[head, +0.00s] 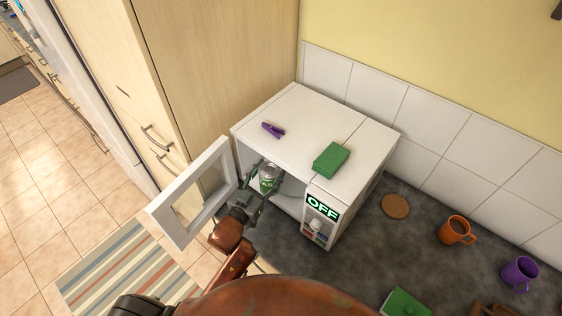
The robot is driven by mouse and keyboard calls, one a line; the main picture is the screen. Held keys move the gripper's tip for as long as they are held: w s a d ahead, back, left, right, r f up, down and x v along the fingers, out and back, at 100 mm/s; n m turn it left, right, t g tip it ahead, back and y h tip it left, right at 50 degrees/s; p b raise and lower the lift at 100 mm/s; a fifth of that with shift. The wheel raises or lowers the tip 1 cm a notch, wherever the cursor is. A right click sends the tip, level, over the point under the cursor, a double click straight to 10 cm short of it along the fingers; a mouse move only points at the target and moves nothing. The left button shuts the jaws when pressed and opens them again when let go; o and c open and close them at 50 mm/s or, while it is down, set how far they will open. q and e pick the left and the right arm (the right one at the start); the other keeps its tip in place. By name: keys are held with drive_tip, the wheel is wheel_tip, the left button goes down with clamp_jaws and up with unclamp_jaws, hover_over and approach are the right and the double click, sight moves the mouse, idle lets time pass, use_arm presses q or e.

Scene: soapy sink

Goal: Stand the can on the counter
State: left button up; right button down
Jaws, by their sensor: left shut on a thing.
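The can (268,174), green and silver, is at the mouth of the open white microwave (318,113), and looks roughly upright. My left gripper (266,186) is shut on the can, with its fingers on either side of it. The can's lower part is partly hidden by the gripper. The dark grey counter (365,248) spreads to the right of and in front of the microwave. My right gripper is not in view.
The microwave door (195,192) stands open to the left. A purple clip (273,130) and a green block (331,160) lie on the microwave. A cork coaster (395,206), an orange mug (456,230), a purple mug (520,272) and a green item (405,303) occupy the counter's right.

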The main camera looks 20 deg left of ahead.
sight(262, 178)
use_arm(q)
drive_tip(key=shift+s+a+r, duration=0.1)
drive_tip(key=shift+s+a, duration=0.25)
drive_tip(key=shift+s, duration=0.5)
drive_tip(key=shift+s+a, duration=0.35)
drive_tip(key=shift+s, duration=0.45)
drive_tip(key=s+d+f+n+y+b, duration=0.1)
drive_tip(key=s+f+n+y+b, duration=0.2)
drive_tip(key=s+f, duration=0.6)
drive_tip(key=w+r+m+h+p, duration=0.1)
drive_tip(key=w+r, duration=0.2)
drive_tip(key=w+r+m+h+p, duration=0.1)
drive_tip(key=w+r, duration=0.2)
drive_tip(key=w+a+r+m+h, duration=0.1)
drive_tip(key=w+r, duration=0.2)
drive_tip(key=shift+p, duration=0.4)
drive_tip(key=w+d+p, duration=0.1)
drive_tip(key=w+d, duration=0.3)
drive_tip(key=w, duration=0.5)
drive_tip(key=w+d+p, duration=0.1)
drive_tip(key=w+d, duration=0.2)
drive_tip(key=w, duration=0.6)
wheel_tip(262, 178, down, 7)
drive_tip(key=shift+w+d+r, duration=0.2)
drive_tip(key=shift+w+d, duration=0.05)
drive_tip(key=shift+d, duration=0.05)
